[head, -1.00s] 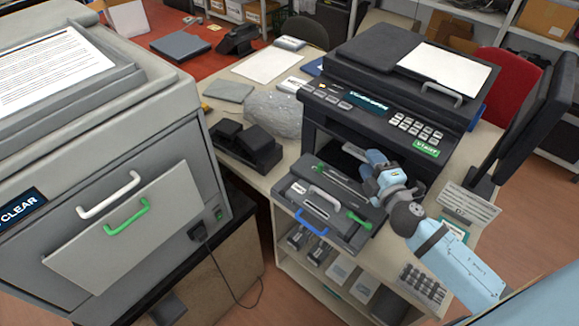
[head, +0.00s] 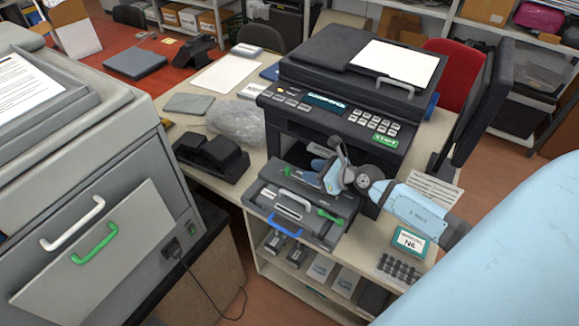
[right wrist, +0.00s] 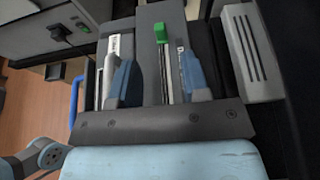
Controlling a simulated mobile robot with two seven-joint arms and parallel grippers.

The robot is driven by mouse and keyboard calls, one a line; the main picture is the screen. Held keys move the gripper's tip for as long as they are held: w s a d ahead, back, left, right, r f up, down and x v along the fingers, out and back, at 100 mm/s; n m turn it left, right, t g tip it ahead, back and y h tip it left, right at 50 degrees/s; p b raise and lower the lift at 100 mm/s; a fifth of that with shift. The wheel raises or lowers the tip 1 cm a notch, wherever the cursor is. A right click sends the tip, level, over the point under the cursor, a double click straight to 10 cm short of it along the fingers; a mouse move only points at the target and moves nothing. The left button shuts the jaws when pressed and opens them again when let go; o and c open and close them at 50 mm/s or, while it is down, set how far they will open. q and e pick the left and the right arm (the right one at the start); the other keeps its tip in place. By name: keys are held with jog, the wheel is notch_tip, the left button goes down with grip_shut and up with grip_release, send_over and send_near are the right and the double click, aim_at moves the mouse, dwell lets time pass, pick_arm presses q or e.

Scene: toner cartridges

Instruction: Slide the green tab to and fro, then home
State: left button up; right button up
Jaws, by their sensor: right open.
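The dark toner cartridge (head: 262,204) lies flat on the beige counter in front of the black printer, with a grey handle (head: 297,201) on top and a blue handle (head: 284,225) at its front. In the right wrist view the green tab (right wrist: 160,33) stands at the far end of a narrow slot. A second green part (head: 330,216) is at the cartridge's right end. My right gripper (head: 320,178) is over the cartridge's back part. In its wrist view the open fingers (right wrist: 157,80) straddle the slot, short of the tab, with nothing between them. My left gripper is out of view.
The black printer (head: 340,95) stands close behind the right gripper. A large grey machine (head: 90,190) with white and green handles is at left. A dark two-part device (head: 212,155) and a clear plastic bag (head: 236,124) lie left of the cartridge.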

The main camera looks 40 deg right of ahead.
aim_at(288, 168)
jog(key=x, duration=0.8)
jog(key=shift+w+a+f, duration=0.15)
jog(key=shift+w+a, duration=0.05)
jog(key=shift+w, duration=0.15)
grip_shut()
